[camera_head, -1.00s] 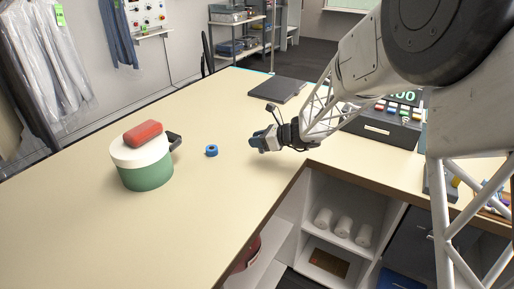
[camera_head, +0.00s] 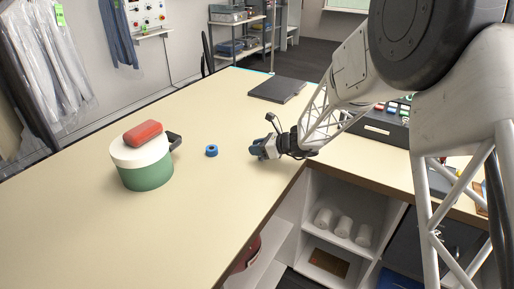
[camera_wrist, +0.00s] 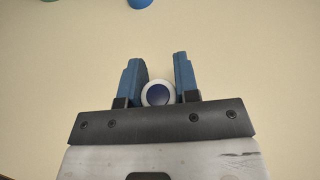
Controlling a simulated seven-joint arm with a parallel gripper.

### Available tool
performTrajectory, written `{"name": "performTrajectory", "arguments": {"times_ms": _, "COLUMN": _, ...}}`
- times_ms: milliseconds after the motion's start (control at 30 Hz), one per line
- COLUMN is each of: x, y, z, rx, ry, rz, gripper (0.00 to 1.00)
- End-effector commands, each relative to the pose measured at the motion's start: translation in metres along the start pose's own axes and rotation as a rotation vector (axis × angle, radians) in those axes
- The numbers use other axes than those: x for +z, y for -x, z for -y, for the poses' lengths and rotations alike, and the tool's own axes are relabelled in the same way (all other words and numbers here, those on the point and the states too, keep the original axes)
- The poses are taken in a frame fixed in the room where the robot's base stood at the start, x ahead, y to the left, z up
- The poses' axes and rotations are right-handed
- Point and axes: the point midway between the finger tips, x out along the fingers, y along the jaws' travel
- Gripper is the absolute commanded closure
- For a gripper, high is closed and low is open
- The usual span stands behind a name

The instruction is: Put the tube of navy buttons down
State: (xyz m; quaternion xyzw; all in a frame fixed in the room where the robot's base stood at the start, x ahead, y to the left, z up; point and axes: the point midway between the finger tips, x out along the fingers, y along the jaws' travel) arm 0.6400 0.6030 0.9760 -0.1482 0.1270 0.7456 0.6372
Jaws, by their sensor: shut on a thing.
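The tube of navy buttons (camera_wrist: 158,94) shows end-on in the wrist view as a pale ring around a dark navy centre. It sits between the two blue fingers of my gripper (camera_wrist: 158,85), which is shut on it. In the head view my gripper (camera_head: 257,151) is low over the cream counter (camera_head: 105,225), near its inner edge. The tube is hidden there behind the fingers. I cannot tell whether the tube touches the counter.
A dark flat pad (camera_head: 277,90) lies behind. The counter around my gripper is clear.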

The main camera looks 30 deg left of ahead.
Motion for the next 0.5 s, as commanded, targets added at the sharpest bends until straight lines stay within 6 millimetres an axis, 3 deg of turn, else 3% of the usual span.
{"name": "performTrajectory", "arguments": {"times_ms": 267, "x": -0.0023, "y": -0.001, "z": 0.0, "rx": 0.0, "ry": 0.0, "rz": 0.0, "gripper": 0.94}}
{"name": "performTrajectory", "arguments": {"times_ms": 300, "x": -0.0027, "y": -0.0012, "z": 0.0, "rx": 0.0, "ry": 0.0, "rz": 0.0, "gripper": 0.69}}
{"name": "performTrajectory", "arguments": {"times_ms": 467, "x": -0.0024, "y": -0.001, "z": 0.0, "rx": 0.0, "ry": 0.0, "rz": 0.0, "gripper": 0.45}}
{"name": "performTrajectory", "arguments": {"times_ms": 500, "x": -0.0024, "y": -0.001, "z": 0.0, "rx": 0.0, "ry": 0.0, "rz": 0.0, "gripper": 0.45}}
